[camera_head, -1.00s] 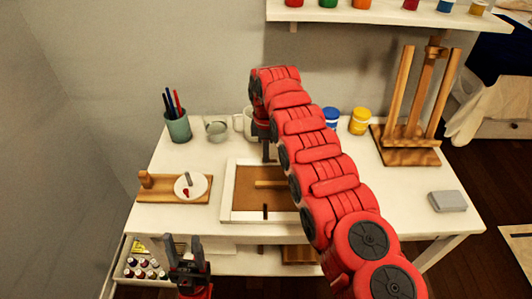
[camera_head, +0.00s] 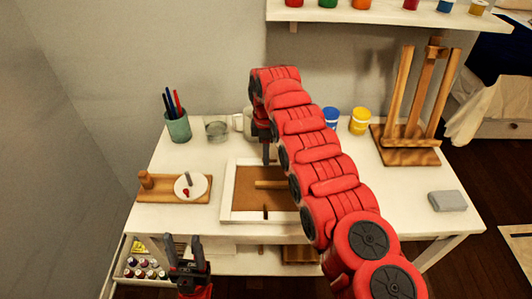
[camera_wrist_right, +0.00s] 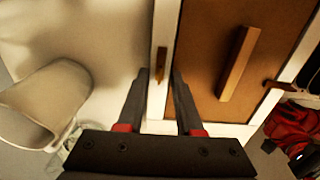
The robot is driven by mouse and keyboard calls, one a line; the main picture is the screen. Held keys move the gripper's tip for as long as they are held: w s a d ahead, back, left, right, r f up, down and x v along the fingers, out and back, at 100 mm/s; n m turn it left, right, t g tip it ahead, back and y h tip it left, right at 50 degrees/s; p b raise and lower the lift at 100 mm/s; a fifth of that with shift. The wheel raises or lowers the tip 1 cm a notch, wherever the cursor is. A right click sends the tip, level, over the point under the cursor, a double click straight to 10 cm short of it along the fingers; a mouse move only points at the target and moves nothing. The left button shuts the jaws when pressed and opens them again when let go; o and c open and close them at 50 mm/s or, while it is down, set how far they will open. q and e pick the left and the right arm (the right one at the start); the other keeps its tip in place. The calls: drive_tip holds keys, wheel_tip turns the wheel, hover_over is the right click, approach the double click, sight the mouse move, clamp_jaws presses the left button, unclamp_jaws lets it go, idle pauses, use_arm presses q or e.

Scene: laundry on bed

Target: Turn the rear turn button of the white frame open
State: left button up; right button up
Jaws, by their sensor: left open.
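The white frame (camera_head: 228,190) lies flat on the table, with a brown back panel (camera_wrist_right: 205,40) and a wooden strut (camera_wrist_right: 238,63). In the right wrist view, the rear turn button (camera_wrist_right: 160,63) is a small dark wooden piece lying along the white rear rail. The front turn button (camera_wrist_right: 277,87) crosses the opposite rail onto the panel. My right gripper (camera_wrist_right: 160,85) is open, pointing down at the rear rail, its fingers to either side of the rail near the button. Contact cannot be told. My left gripper (camera_head: 185,250) is open and empty before the table's front edge.
A white mug (camera_wrist_right: 45,105) stands close beside my right gripper, with a glass (camera_head: 216,131) and pen cup (camera_head: 177,126) further left. A wooden board with a white disc (camera_head: 192,186) lies left of the frame. An easel (camera_head: 410,130) stands right.

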drive_tip(key=shift+r, duration=0.1)
drive_tip(key=shift+r, duration=0.25)
wheel_tip(320, 180, up, 17)
drive_tip(key=p, duration=1.5)
drive_tip(key=shift+f, duration=0.15)
drive_tip(key=shift+s, duration=0.1)
